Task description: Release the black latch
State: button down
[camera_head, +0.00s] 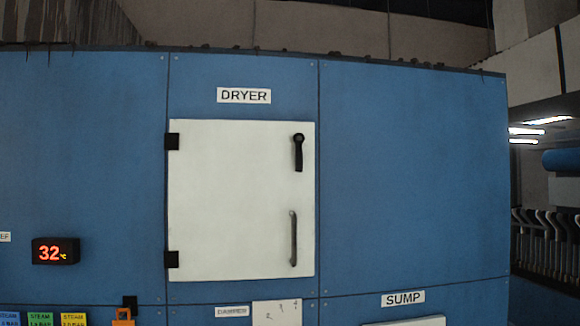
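The black latch (299,153) is on the upper right of the white dryer door (235,205). Its round pivot is at the top and its lever hangs straight down. The door looks shut in the blue panel, under a "DRYER" label (244,95). A dark vertical handle (293,238) is on the door's lower right, below the latch. Two black hinges are on the door's left edge, the upper one (172,142) and the lower one (172,260). My gripper is not in view.
A red display (55,251) reading 32 sticks out at the left. An orange padlock-like item (123,317) is at the bottom edge. A "SUMP" label (403,299) is at lower right. A rack of grey curved pieces (545,245) stands beyond the panel's right end. Nothing blocks the door's front.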

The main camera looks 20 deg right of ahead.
aim_at(298, 139)
jog(key=u, duration=0.15)
jog(key=i, duration=1.05)
jog(key=z, duration=0.05)
